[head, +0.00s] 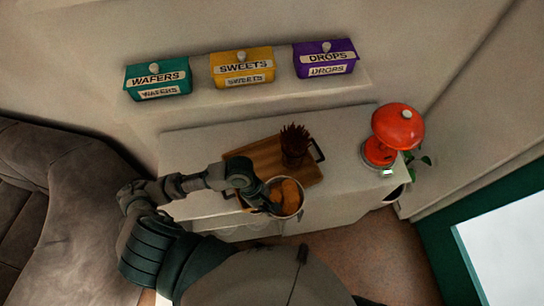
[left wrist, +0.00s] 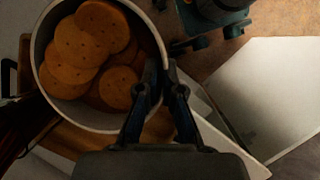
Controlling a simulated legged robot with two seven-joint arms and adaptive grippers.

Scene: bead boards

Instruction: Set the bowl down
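The bowl (head: 301,205) is pale and round, with several brown biscuits (head: 290,190) inside. It shows at the front right corner of the wooden tray (head: 262,153), near the front edge of the white cabinet. In the left wrist view the bowl (left wrist: 72,92) fills the upper left, its biscuits (left wrist: 90,45) lying flat in it. My left gripper (left wrist: 160,72) has one finger inside the rim and one outside, closed on the bowl's right side. In the head view my left gripper (head: 262,200) covers the bowl's left side. Whether the bowl touches the tray cannot be told. My right gripper is out of view.
A dark brown spiky object (head: 295,143) stands on the tray's back right. A red lamp (head: 398,127) stands at the right end of the white cabinet top (head: 345,165). Teal, yellow and purple boxes (head: 157,77) sit on a shelf behind. The cabinet top is clear around the tray.

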